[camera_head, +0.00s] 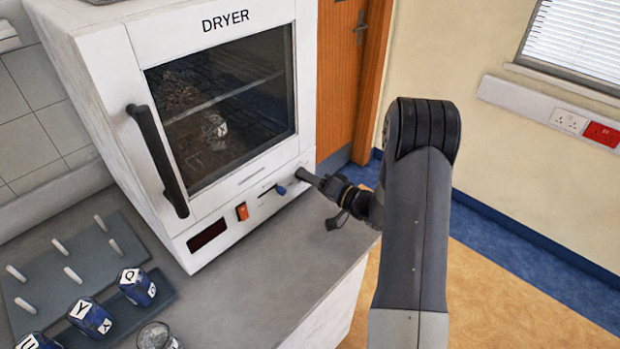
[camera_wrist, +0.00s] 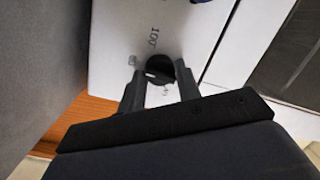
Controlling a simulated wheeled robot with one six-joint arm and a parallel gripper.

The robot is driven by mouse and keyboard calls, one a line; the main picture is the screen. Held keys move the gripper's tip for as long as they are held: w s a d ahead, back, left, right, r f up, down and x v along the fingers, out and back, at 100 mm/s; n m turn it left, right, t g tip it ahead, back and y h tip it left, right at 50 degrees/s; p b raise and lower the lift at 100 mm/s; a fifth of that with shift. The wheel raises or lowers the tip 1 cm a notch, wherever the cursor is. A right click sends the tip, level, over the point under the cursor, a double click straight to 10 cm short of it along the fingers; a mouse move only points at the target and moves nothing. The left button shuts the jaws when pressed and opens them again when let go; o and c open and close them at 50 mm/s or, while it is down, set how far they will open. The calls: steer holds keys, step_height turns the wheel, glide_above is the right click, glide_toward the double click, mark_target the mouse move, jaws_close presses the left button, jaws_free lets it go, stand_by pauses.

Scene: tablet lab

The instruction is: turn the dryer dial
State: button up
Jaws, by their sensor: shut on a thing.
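The white dryer (camera_head: 225,215) stands on the counter with its glass door shut. Its black round dial (camera_wrist: 159,68) is on the lower front panel, with printed marks around it in the wrist view. My gripper (camera_wrist: 159,78) has one finger on each side of the dial and is shut on it. In the head view my gripper (camera_head: 308,178) reaches the right end of the panel from the right, and the dial there is mostly hidden by the fingers.
On the panel are a blue knob (camera_head: 281,190), an orange switch (camera_head: 241,211) and a dark display (camera_head: 207,236). A black door handle (camera_head: 158,160) sticks out at the left.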

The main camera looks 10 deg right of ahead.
steer(key=shift+f, duration=0.1)
steer(key=o, duration=1)
steer(key=shift+c, duration=0.2)
steer(key=b+v, duration=0.2)
steer(key=v, duration=0.8)
steer(key=shift+s+d+b, duration=0.25)
steer(key=shift+d+b, duration=0.05)
steer(key=p+x, duration=0.2)
steer(key=x, duration=0.8)
steer(key=shift+w+a, duration=0.3)
steer(key=shift+s+d, duration=0.1)
